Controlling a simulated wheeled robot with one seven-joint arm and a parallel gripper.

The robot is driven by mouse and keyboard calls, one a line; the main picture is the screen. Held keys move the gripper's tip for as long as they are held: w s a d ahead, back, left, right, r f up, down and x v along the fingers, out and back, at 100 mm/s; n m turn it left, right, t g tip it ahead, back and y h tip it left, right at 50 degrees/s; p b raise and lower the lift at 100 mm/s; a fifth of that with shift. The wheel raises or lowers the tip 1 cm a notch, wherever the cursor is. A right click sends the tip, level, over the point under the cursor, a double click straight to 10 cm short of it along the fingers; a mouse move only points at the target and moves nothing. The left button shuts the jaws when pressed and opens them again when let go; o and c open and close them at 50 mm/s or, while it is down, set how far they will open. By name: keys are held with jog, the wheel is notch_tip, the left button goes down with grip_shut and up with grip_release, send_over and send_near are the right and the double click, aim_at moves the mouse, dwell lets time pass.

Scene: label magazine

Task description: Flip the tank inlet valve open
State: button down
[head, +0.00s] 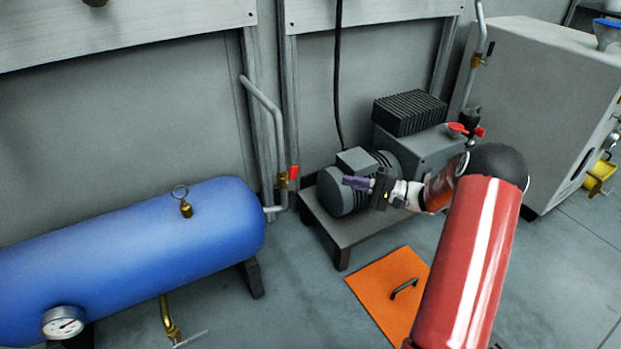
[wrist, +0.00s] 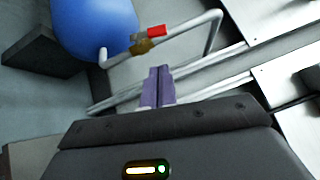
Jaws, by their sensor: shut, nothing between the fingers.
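The blue tank (head: 130,245) lies on its side at the left in the head view. A grey pipe rises from its right end, with a brass valve (head: 284,181) and a red lever handle (head: 294,172) on it. In the wrist view the valve (wrist: 141,46) and its red handle (wrist: 150,33) show above the fingertips, beside the tank (wrist: 95,28). My gripper (head: 350,183) is to the right of the valve in the head view, with its purple fingers pointing left. The fingers (wrist: 158,78) are together and empty, apart from the handle.
A grey motor and pump unit (head: 347,192) stands on a low bench (head: 345,232) behind my gripper. An orange plate (head: 385,288) with a black handle lies on the floor. Grey floor lies between tank and bench.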

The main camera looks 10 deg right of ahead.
jog(key=d+f+t, duration=0.1)
jog(key=d, duration=0.1)
send_near(294, 173)
jog(key=w+a, duration=0.4)
jog(key=shift+w+a+r+m+t, duration=0.2)
jog(key=shift+a+r+m+t, duration=0.1)
jog(key=shift+r+m, duration=0.1)
jog(key=shift+b, duration=0.35)
jog(key=shift+s+a+r+n+g+h+b, duration=0.1)
jog(key=shift+a+r+n+g+h+b, duration=0.3)
jog(key=shift+n+b, duration=0.25)
jog(key=shift+s+a+r+n+g+h+b, duration=0.1)
jog(key=shift+a+r+n+g+h+b, duration=0.15)
jog(key=shift+n+h+b, duration=0.35)
jog(key=shift+d, duration=0.15)
